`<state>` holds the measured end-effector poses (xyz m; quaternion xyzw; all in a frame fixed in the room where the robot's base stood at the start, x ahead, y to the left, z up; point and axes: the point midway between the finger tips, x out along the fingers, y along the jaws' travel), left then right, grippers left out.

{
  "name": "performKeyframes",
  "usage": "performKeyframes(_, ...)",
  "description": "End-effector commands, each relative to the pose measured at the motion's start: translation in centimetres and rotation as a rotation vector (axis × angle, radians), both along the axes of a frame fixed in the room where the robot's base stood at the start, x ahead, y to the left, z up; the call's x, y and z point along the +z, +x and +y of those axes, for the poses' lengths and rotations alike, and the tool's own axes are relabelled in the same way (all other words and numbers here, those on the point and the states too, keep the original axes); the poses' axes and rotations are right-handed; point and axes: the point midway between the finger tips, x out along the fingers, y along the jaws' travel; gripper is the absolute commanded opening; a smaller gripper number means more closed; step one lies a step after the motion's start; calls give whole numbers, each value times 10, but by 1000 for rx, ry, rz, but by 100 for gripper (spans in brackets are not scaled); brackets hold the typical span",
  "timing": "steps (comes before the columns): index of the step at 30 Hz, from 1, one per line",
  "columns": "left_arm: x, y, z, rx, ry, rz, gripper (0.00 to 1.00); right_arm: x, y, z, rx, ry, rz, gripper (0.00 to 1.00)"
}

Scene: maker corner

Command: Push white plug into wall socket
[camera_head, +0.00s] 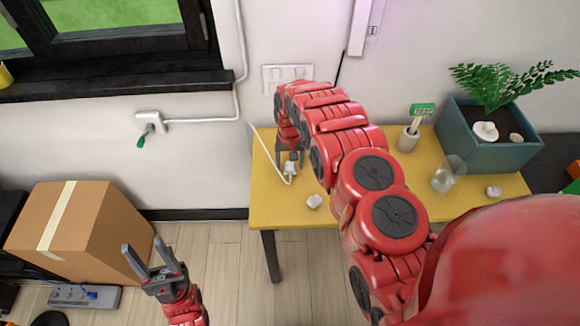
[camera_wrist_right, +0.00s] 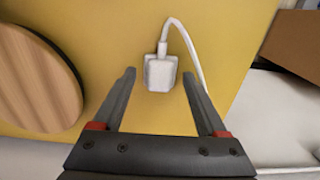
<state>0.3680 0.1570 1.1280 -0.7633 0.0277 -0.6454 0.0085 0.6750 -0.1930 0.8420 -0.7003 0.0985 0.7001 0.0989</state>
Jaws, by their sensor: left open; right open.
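The white plug (camera_head: 290,167) lies on the yellow table near its left end, with a white cord running from it. In the right wrist view the plug (camera_wrist_right: 160,73) is between and just beyond the fingertips of my right gripper (camera_wrist_right: 158,78), which is open and not touching it. In the head view my right gripper (camera_head: 290,157) points down over the plug. My left gripper (camera_head: 152,262) is open and empty above the floor at the lower left. A white wall socket plate (camera_head: 288,76) is on the wall behind the table, partly hidden by my right arm.
The yellow table (camera_head: 262,205) also bears a white stone (camera_head: 314,201), a glass (camera_head: 448,175), a cup with a green-topped item (camera_head: 410,136) and a teal planter (camera_head: 485,150). A cardboard box (camera_head: 85,230) stands left. A round wooden piece (camera_wrist_right: 35,80) is near the right gripper.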

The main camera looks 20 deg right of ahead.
Motion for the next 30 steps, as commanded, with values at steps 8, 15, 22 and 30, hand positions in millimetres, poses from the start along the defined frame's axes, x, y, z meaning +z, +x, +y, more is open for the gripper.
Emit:
performKeyframes(8,0,0,0,0,0,0,50,0,0,0,0,0,0,52)
performKeyframes(15,0,0,0,0,0,0,50,0,0,0,0,0,1,8)
performKeyframes(22,0,0,0,0,0,0,50,0,0,0,0,0,1,0)
performKeyframes(30,-1,0,0,0,0,0,50,3,1,0,0,0,-1,0)
